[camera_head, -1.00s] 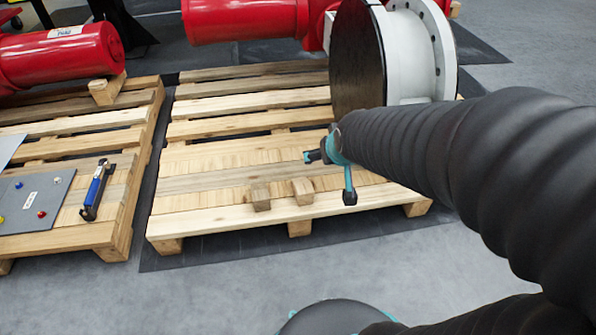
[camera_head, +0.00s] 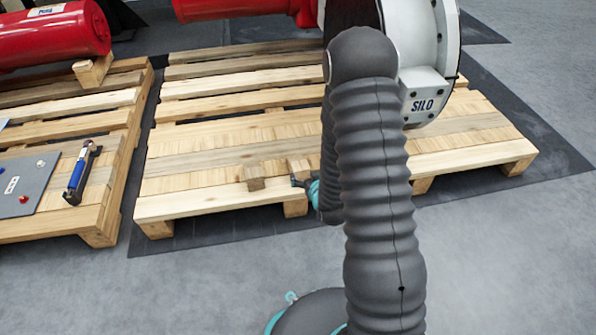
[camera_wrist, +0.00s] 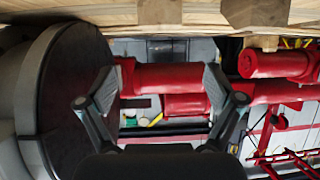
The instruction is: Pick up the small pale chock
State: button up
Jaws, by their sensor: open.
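Two small wooden chocks sit side by side near the front edge of the right pallet. The right chock (camera_head: 298,167) looks slightly smaller and paler, and is partly hidden by my gripper and arm. The left chock (camera_head: 255,178) shows fully. In the wrist view, which is upside down, the paler chock (camera_wrist: 160,11) is at the top middle and the other chock (camera_wrist: 255,13) is at the top right, both cut by the edge. My gripper (camera_wrist: 160,88) is open and empty, with fingers spread. In the head view, my gripper (camera_head: 300,184) is low beside the right chock, mostly hidden.
The pallet (camera_head: 190,204) carries a large white flanged valve part (camera_head: 420,85) marked SILO at the back right. Red cylinders (camera_head: 55,35) lie behind. A left pallet holds a grey panel (camera_head: 25,185) and a blue-handled tool (camera_head: 80,172). Front floor is clear.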

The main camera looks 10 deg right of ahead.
aim_at(302, 171)
jog(key=w+f, duration=0.4)
jog(key=w+f+b, duration=0.1)
jog(key=w+f, duration=0.1)
jog(key=w, duration=0.1)
jog(key=shift+w+a+f, duration=0.1)
jog(key=shift+a+f, duration=0.1)
jog(key=shift+a, duration=0.1)
jog(key=shift+r+x, duration=0.2)
jog(key=shift+x, duration=1.1)
jog(key=shift+r+x, duration=0.2)
jog(key=shift+x, duration=1.05)
jog(key=shift+w, duration=0.2)
jog(key=c, duration=1.2)
jog(key=shift+c, duration=0.2)
